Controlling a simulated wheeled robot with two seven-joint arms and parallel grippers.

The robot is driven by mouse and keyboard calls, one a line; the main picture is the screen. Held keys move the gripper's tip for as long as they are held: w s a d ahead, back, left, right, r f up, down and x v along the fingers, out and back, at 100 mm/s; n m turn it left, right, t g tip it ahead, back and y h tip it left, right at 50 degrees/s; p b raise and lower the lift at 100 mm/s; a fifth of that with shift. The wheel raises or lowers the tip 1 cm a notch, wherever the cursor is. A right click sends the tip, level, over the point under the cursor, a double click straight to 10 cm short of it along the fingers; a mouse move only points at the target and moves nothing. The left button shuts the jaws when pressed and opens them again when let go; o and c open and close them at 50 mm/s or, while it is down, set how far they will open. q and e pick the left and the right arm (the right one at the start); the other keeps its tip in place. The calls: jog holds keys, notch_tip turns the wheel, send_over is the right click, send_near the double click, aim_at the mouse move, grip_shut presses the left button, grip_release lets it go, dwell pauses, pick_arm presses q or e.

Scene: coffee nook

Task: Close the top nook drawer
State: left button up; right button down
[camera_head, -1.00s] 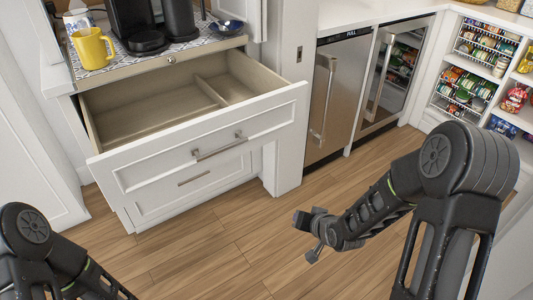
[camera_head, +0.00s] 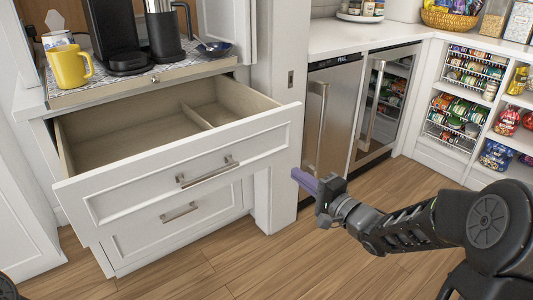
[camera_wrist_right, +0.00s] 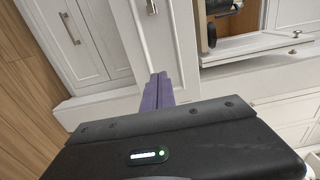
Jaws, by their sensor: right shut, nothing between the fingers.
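The top nook drawer (camera_head: 140,195) is pulled far out in the head view. It is white, with a bar handle (camera_head: 208,173), and its inside is empty with a divider (camera_head: 196,116). My right gripper (camera_head: 299,177) is just right of the drawer front's right end, with a small gap seen between them. Its purple fingers are shut with nothing between them; they also show in the right wrist view (camera_wrist_right: 158,92). Only a dark piece of my left arm shows at the bottom left corner; the left gripper is out of view.
A lower drawer (camera_head: 180,220) is shut under the open one. Steel-framed fridges (camera_head: 330,110) stand to the right. The wooden floor in front is clear.

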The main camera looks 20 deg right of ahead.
aim_at(260, 147)
jog(key=b+x, duration=0.3)
jog(key=x, duration=0.9)
jog(key=shift+w+a+f, duration=0.15)
jog(key=shift+w+f, duration=0.05)
jog(key=shift+w, duration=0.15)
jog(key=shift+w+a+r, duration=0.1)
jog(key=shift+w+a, duration=0.1)
jog(key=shift+w, duration=0.4)
jog(key=shift+w, duration=0.1)
